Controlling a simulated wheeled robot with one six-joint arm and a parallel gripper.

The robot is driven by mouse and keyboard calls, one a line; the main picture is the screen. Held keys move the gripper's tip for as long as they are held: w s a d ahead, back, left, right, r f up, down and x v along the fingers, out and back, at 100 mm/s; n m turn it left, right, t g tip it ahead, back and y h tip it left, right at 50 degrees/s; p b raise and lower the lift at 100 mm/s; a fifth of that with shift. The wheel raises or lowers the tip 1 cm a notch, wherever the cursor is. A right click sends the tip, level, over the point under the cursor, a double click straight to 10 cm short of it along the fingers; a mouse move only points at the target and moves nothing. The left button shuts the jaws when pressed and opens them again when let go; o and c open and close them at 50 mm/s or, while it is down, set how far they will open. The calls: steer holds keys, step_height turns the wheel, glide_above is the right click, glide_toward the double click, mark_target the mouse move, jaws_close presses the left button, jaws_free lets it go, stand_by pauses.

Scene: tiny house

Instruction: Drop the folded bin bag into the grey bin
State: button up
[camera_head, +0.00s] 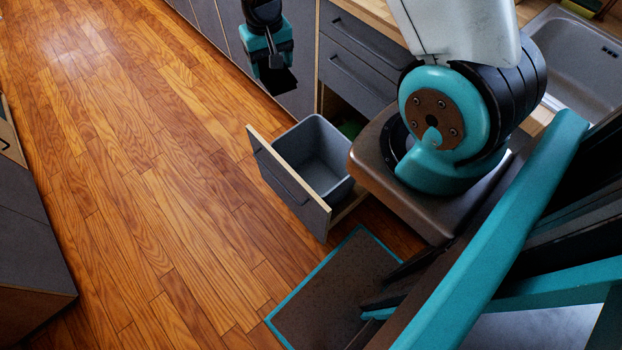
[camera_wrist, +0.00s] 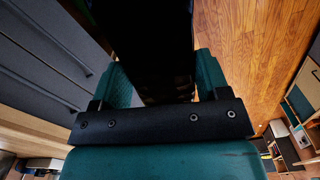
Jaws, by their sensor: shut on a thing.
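The folded bin bag (camera_head: 278,82) is a dark, nearly black flat piece hanging below my gripper (camera_head: 270,55) in the head view. In the wrist view the bag (camera_wrist: 152,45) fills the space between the two teal fingers of my gripper (camera_wrist: 160,82), which is shut on it. The grey bin (camera_head: 308,145) stands in the pulled-out drawer in the head view, and its visible inside looks empty. My gripper and the bag are above and to the left of the bin in the picture, apart from it. The bin is not visible in the wrist view.
The open drawer's front panel (camera_head: 287,185) stands out from the grey cabinets (camera_head: 362,75). A sink (camera_head: 580,50) is set in the counter at the top right. The wooden floor (camera_head: 150,180) left of the drawer is clear. Another grey cabinet (camera_head: 30,220) stands at the left edge.

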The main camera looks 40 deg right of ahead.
steer(key=s+d+f+m+b, duration=0.1)
steer(key=d+f+m+b, duration=0.3)
steer(key=f+b, duration=0.8)
steer(key=s+d+f+m+b, duration=0.1)
steer(key=d+f+m+b, duration=0.4)
steer(key=f+b, duration=0.7)
steer(key=s+d+f+m+b, duration=0.2)
steer(key=d+f+m+b, duration=0.3)
steer(key=f+b, duration=0.7)
step_height(320, 180, down, 3)
steer(key=shift+r+b, duration=0.2)
steer(key=shift+b, duration=0.1)
steer(key=shift+s, duration=0.1)
steer(key=o, duration=1)
steer(key=shift+r, duration=0.1)
step_height(320, 180, up, 17)
steer(key=p, duration=0.6)
steer(key=shift+r, duration=0.15)
